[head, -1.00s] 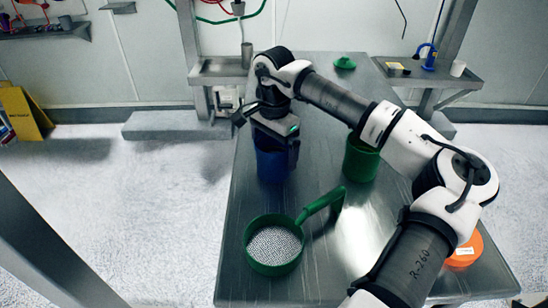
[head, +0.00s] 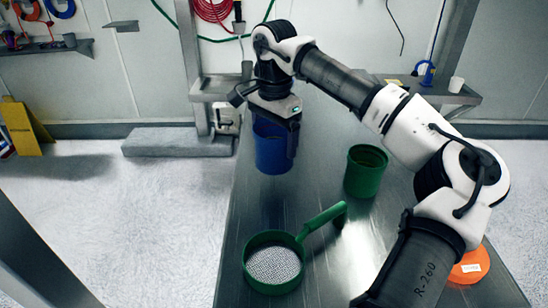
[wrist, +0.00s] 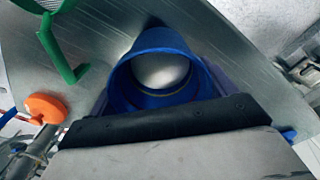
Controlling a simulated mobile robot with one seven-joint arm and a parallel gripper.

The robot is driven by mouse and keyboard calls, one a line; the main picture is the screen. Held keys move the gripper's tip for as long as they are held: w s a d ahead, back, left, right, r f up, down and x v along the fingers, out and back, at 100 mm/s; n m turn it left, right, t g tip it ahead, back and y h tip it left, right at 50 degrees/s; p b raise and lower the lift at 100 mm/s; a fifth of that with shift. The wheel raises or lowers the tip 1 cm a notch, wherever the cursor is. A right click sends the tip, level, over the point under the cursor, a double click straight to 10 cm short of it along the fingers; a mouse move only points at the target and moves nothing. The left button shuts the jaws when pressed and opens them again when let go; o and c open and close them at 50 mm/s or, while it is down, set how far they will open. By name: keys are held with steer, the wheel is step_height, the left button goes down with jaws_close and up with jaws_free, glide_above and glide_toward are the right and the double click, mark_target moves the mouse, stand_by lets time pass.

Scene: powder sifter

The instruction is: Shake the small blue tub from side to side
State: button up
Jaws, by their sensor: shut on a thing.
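The small blue tub (head: 271,150) hangs below my gripper (head: 277,122) in the head view, upright or nearly so, apparently clear of the steel table. In the wrist view the blue tub (wrist: 157,70) shows its open round mouth, with a pale grey inside. My gripper (wrist: 155,100) is shut on the tub, with purple-blue finger parts at its sides.
A green tub (head: 366,172) stands on the steel table (head: 320,265) right of the blue tub. A green-handled sieve (head: 272,263) lies at the front left.

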steer(key=shift+r, duration=1.25)
step_height(320, 180, up, 5)
steer(key=p, duration=0.4)
steer(key=shift+a, duration=0.15)
steer(key=shift+p, duration=1.6)
